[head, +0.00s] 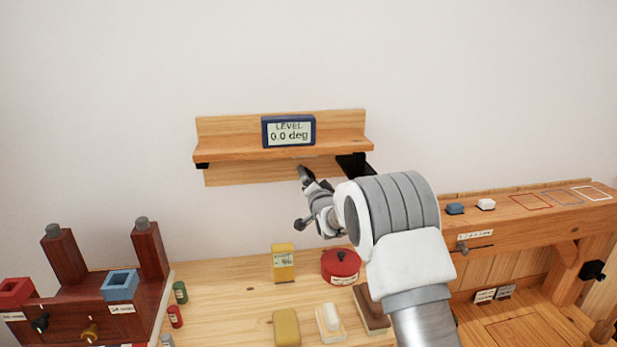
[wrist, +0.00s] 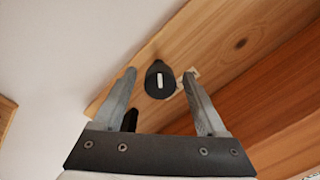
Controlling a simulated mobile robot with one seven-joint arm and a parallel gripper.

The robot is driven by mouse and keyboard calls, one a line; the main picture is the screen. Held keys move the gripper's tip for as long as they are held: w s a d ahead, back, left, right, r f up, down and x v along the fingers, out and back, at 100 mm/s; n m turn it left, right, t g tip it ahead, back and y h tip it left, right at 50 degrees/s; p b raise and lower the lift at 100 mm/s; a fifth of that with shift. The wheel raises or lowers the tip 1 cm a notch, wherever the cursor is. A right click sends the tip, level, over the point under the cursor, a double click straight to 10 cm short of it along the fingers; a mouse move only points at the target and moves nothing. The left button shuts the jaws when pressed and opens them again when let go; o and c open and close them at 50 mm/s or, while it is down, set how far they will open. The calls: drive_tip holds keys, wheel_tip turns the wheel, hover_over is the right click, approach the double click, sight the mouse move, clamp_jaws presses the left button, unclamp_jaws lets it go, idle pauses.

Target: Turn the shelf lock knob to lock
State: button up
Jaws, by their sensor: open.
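The shelf lock knob (wrist: 159,84) shows in the wrist view as a dark, rounded knob with a white mark on its face. It sticks out from the wooden board under the shelf (head: 225,153). My gripper (wrist: 158,74) is open, with one finger on each side of the knob in the picture. I cannot tell whether either finger touches it. In the head view my gripper (head: 308,178) is just below the shelf, and the knob cannot be clearly told from it. A blue level display (head: 289,131) on the shelf reads 0.0 deg.
Black brackets (head: 355,165) sit under the shelf. Below, a wooden bench (head: 228,275) holds a yellow tin (head: 283,262), a red pot (head: 341,266) and other small items. A dark red rack (head: 100,310) stands at left, a side ledge (head: 500,217) at right. The wall above is clear.

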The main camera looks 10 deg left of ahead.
drive_tip(key=shift+w+a, duration=0.25)
drive_tip(key=shift+w, duration=0.4)
clamp_jaws()
